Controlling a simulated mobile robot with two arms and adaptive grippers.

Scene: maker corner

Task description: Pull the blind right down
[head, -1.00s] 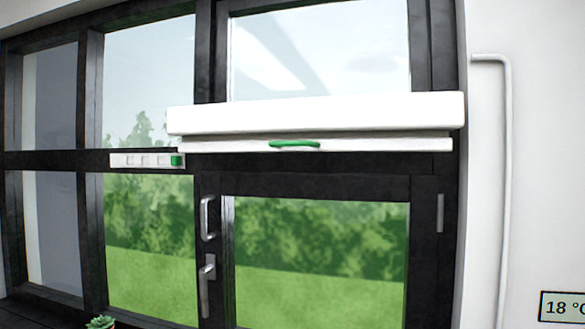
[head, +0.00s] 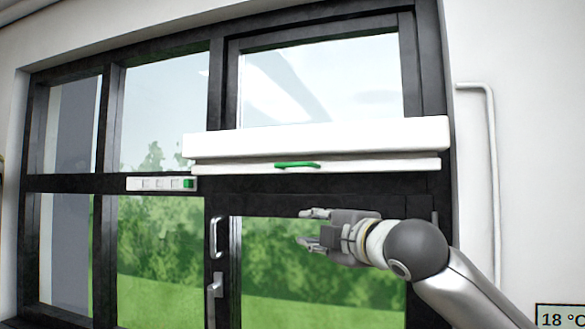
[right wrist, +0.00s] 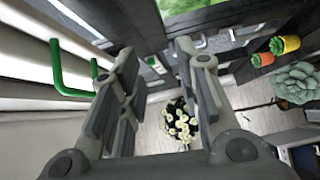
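The white blind (head: 320,136) is rolled up in its box across the window. Its pale bottom bar (head: 380,165) sits just under the box, with a green handle (head: 297,164) on it. In the right wrist view the handle (right wrist: 60,78) stands out from the blind at the left, outside the fingers. My right gripper (head: 304,228) is open and empty, below the handle and apart from it, pointing left. In the right wrist view its two fingers (right wrist: 155,52) are spread with nothing between them. My left gripper is not in view.
A white strip (head: 155,184) with a green end square is on the frame left of the blind. Window handles (head: 214,285) stand out below. Potted plants (right wrist: 285,44) show in the right wrist view. A pipe (head: 490,140) runs down the right wall.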

